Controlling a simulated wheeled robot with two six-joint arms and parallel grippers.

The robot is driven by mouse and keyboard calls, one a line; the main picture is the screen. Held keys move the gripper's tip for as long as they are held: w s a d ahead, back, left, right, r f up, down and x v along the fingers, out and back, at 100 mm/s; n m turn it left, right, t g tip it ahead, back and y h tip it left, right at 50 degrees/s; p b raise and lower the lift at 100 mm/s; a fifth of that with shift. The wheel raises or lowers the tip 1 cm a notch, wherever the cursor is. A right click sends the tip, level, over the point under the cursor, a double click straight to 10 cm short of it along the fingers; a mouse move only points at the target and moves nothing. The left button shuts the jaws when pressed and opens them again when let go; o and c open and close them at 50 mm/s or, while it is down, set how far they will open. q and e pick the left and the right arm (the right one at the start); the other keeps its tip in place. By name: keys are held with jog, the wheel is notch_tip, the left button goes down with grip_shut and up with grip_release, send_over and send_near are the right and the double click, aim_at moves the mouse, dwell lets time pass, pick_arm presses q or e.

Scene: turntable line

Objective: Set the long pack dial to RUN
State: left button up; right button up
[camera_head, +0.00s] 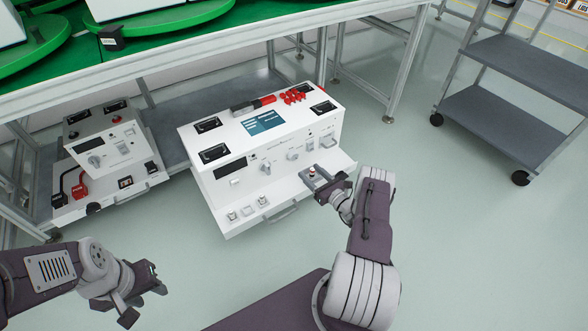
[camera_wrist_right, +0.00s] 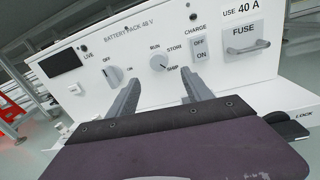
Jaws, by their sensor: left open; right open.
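The long pack (camera_head: 222,140) is a white box on the lower shelf, with a front control panel. Its mode dial (camera_head: 292,155) is a round knob, also in the right wrist view (camera_wrist_right: 158,63), with RUN, STORE and SHIP printed around it. The dial's mark appears to point toward SHIP. An OFF/ON dial (camera_wrist_right: 112,76) sits to its left. My right gripper (camera_head: 324,182) is open and empty before the panel; in the wrist view its fingers (camera_wrist_right: 160,92) are spread below the mode dial, apparently apart from it. My left gripper (camera_head: 138,292) is open and empty at lower left.
A smaller white unit (camera_head: 93,133) stands left of the pack. The table (camera_head: 300,27) with green turntables is above. A handled front ledge (camera_head: 280,214) juts from the pack. A grey wheeled cart (camera_head: 510,115) stands at right.

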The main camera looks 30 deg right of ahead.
aim_at(295, 157)
jog(key=w+b, duration=0.1)
jog(key=w, duration=0.1)
jog(key=w+a+b, duration=0.1)
jog(key=w+b, duration=0.1)
jog(key=w, duration=0.1)
jog(key=w+b, duration=0.2)
jog(key=w, duration=0.1)
jog(key=shift+a+f, duration=0.15)
jog(key=shift+a, duration=0.05)
jog(key=shift+w+r+b, duration=0.2)
jog(key=shift+w+b, duration=0.15)
jog(key=shift+w, duration=0.15)
grip_shut()
